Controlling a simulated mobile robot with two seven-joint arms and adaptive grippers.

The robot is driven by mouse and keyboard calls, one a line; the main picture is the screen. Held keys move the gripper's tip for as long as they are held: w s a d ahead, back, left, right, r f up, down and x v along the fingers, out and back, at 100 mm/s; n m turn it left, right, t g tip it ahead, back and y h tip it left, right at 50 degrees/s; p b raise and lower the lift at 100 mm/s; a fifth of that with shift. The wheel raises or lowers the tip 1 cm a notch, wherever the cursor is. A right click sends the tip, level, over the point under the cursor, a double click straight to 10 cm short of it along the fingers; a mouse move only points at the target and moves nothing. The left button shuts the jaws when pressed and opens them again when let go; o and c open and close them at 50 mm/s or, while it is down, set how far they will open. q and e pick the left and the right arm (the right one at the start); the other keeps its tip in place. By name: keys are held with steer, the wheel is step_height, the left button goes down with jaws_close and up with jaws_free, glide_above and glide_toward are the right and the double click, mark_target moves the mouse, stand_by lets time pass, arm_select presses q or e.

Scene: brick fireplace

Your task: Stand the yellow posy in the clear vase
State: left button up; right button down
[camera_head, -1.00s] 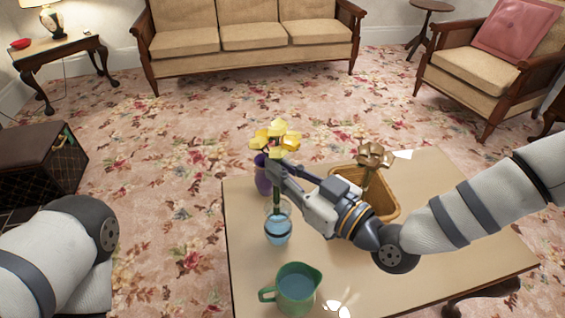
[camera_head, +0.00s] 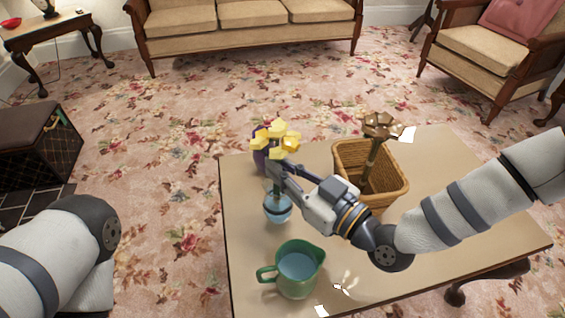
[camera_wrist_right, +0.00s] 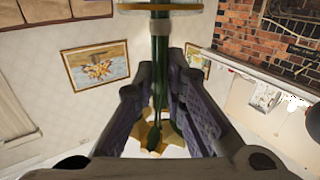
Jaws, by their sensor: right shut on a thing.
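The yellow posy (camera_head: 276,136) is upright in my right gripper (camera_head: 275,172), which is shut on its green stem. The clear vase (camera_head: 277,210), round and holding blue water, stands on the table directly below. The stem's lower part appears within the vase's neck; the gripper partly covers this area. In the right wrist view, the stem (camera_wrist_right: 159,55) runs up between the fingers toward the vase's glass rim (camera_wrist_right: 160,6), with yellow petals (camera_wrist_right: 150,138) at the bottom. How deep the stem reaches is unclear. My left gripper is out of view; only part of that arm shows.
A purple vase (camera_head: 259,160) stands just behind the posy. A wicker basket (camera_head: 394,182) with a brown flower (camera_head: 381,126) is to the right. A green jug (camera_head: 297,270) stands in front. The table (camera_head: 440,225) is bare at the right.

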stand_by(0.4)
steer(key=c, duration=1.6)
jaws_free()
steer(key=shift+o, duration=0.2)
steer(key=v, duration=1.2)
